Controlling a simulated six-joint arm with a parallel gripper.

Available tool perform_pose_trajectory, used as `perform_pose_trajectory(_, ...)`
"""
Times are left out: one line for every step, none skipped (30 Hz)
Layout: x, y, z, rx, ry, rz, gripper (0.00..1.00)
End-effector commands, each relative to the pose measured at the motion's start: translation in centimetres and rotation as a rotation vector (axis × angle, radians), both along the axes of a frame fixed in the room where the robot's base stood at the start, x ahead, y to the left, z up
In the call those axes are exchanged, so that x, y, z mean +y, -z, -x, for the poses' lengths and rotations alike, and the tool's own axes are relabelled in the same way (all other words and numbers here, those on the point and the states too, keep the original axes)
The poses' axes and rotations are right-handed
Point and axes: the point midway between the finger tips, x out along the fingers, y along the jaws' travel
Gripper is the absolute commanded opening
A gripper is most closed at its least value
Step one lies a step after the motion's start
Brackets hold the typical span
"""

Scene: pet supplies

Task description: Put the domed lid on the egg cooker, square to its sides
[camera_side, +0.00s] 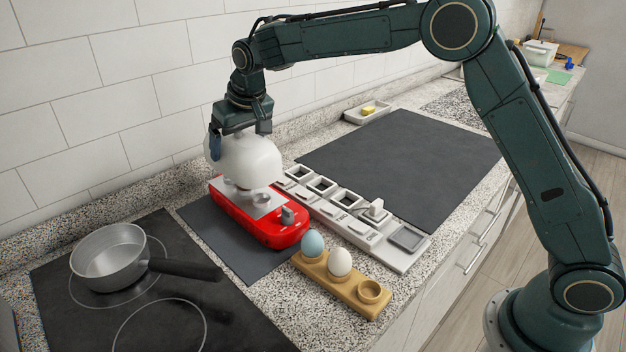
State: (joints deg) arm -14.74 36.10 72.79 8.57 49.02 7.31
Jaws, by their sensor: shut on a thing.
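The white domed lid (247,164) is in my gripper (240,130), whose jaws are shut on its upper part. The lid is over the back part of the red egg cooker (286,233). The cooker has a light metal top with round egg seats, partly hidden under the lid, and a grey knob (288,214) at its front end. The lid's lower edge is close to the cooker's top. I cannot tell whether they touch, or whether the lid is square to the sides.
A wooden egg holder (319,283) with a blue egg (313,243), a white egg (340,262) and one empty seat stands in front. A white strip with square openings (401,255) lies right. A saucepan (108,258) sits on the hob at left. The dark mat (400,150) is bare.

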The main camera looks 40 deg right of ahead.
Motion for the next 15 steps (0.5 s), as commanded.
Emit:
perform_pose_trajectory(0.0,0.2,0.0,0.0,0.0,0.0,0.66)
perform_pose_trajectory(0.0,0.4,0.0,0.0,0.0,0.0,0.66)
perform_pose_trajectory(0.0,0.6,0.0,0.0,0.0,0.0,0.66)
perform_pose_trajectory(0.0,0.7,0.0,0.0,0.0,0.0,0.66)
perform_pose_trajectory(0.0,0.9,0.0,0.0,0.0,0.0,0.66)
perform_pose_trajectory(0.0,1.1,0.0,0.0,0.0,0.0,0.66)
perform_pose_trajectory(0.0,1.3,0.0,0.0,0.0,0.0,0.66)
perform_pose_trajectory(0.0,1.5,0.0,0.0,0.0,0.0,0.66)
perform_pose_trajectory(0.0,1.8,0.0,0.0,0.0,0.0,0.66)
perform_pose_trajectory(0.0,2.0,0.0,0.0,0.0,0.0,0.66)
perform_pose_trajectory(0.0,2.3,0.0,0.001,0.0,0.0,0.66)
perform_pose_trajectory(0.0,2.5,0.0,0.001,0.0,0.0,0.66)
perform_pose_trajectory(0.0,2.8,0.0,0.0,0.0,0.0,0.66)
perform_pose_trajectory(0.0,3.0,0.0,0.0,0.0,0.0,0.66)
perform_pose_trajectory(0.0,3.2,0.0,0.0,-0.001,0.0,0.66)
